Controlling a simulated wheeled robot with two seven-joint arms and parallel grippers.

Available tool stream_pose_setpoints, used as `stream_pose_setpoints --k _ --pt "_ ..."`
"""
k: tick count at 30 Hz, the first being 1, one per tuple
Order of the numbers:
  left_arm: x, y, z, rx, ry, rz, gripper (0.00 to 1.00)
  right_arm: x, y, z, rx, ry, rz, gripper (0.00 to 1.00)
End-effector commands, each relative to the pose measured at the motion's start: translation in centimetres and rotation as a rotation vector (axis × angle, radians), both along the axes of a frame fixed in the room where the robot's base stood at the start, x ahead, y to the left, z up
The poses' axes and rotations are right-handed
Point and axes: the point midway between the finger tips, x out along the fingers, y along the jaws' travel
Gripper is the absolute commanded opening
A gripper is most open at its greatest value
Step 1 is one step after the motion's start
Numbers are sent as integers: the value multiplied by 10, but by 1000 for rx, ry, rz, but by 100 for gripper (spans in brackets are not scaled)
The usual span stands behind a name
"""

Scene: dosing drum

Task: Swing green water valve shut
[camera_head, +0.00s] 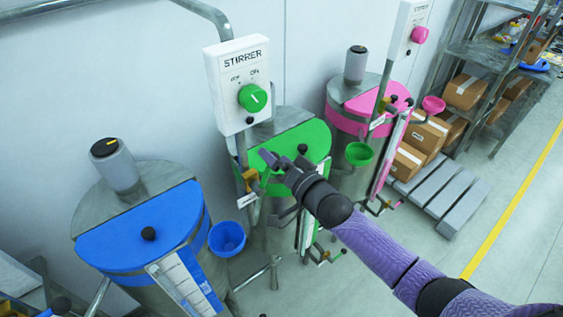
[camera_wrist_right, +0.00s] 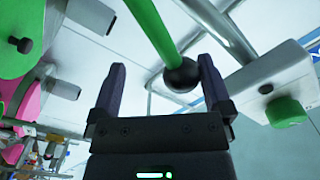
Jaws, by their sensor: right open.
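The green water valve's lever is a green rod (camera_wrist_right: 152,28) ending in a black ball (camera_wrist_right: 181,76) in the right wrist view. The ball shows between the two fingers of my right gripper (camera_wrist_right: 161,66); contact with either finger cannot be made out. In the head view my right gripper (camera_head: 281,163) is open at the green-lidded drum (camera_head: 308,140), beside brass valve fittings (camera_head: 251,181). It hides much of the lever there. My left gripper is not in view.
A stirrer box (camera_head: 238,72) with a green knob (camera_head: 252,98) hangs just above the gripper. A blue-lidded drum (camera_head: 140,225) stands left and a pink-lidded drum (camera_head: 365,103) right. A green cup (camera_head: 358,153) is near my wrist.

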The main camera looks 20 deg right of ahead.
Motion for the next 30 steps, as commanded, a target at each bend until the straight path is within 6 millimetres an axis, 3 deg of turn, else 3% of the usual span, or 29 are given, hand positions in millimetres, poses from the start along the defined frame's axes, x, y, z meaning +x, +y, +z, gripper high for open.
stream_pose_setpoints --k 30 --pt "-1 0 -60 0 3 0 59 12 -35 -50 -2 2 0 100"
